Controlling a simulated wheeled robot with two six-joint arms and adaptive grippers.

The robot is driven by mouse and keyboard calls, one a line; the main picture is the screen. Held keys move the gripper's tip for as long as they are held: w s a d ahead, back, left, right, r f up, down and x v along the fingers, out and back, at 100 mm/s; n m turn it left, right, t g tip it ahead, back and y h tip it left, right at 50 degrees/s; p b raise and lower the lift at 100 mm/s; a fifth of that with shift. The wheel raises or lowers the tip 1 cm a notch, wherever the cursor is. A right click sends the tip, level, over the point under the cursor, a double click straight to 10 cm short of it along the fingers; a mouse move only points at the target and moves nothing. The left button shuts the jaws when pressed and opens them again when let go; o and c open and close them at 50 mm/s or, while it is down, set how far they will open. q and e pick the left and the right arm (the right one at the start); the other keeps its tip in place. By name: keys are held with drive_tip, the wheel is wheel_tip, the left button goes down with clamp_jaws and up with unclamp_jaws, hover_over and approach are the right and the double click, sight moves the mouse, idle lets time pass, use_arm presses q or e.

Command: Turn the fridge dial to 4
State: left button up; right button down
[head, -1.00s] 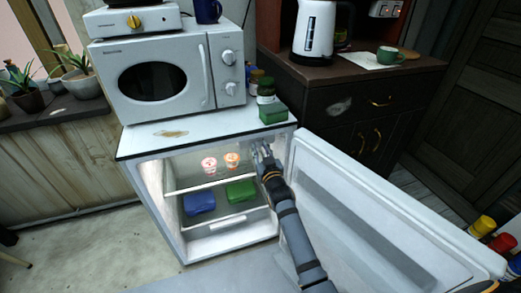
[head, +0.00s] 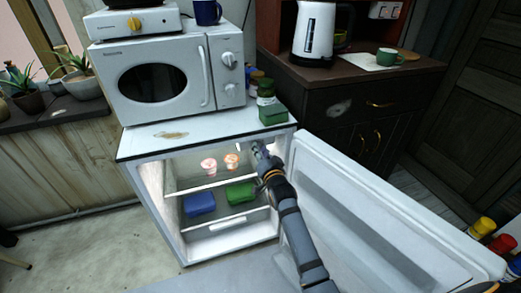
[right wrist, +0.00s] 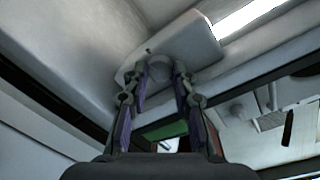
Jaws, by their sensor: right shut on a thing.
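The small fridge (head: 225,132) stands open, its door (head: 375,215) swung out to the right. My right gripper (head: 257,148) is inside the upper right of the fridge, just under its top. In the right wrist view, a round grey dial (right wrist: 160,66) sits on a pale housing (right wrist: 195,42) beside a bright light strip. The fingertips of my right gripper (right wrist: 161,72) are on either side of the dial, shut on it. The dial's numbers and pointer cannot be read. In the head view the dial is hidden by the gripper. My left gripper is not in view.
Two small cups (head: 209,164) stand on the upper glass shelf; a blue box (head: 199,204) and a green box (head: 240,192) lie below. A microwave (head: 160,80) and a green tin (head: 273,114) stand on top. The open door is close to my right arm.

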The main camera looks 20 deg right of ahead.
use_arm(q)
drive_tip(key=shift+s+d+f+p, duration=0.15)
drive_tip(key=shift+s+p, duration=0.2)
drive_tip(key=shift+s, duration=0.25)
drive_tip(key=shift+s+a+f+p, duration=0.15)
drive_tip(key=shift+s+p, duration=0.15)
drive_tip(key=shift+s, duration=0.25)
use_arm(e)
drive_tip(key=m, duration=0.3)
drive_tip(key=shift+m, duration=0.4)
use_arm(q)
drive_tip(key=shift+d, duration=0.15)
use_arm(e)
drive_tip(key=c, duration=1.5)
unclamp_jaws()
drive_tip(key=o, duration=0.4)
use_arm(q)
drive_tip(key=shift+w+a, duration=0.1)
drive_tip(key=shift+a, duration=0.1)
use_arm(e)
drive_tip(key=s, duration=0.8)
drive_tip(key=shift+r, duration=0.2)
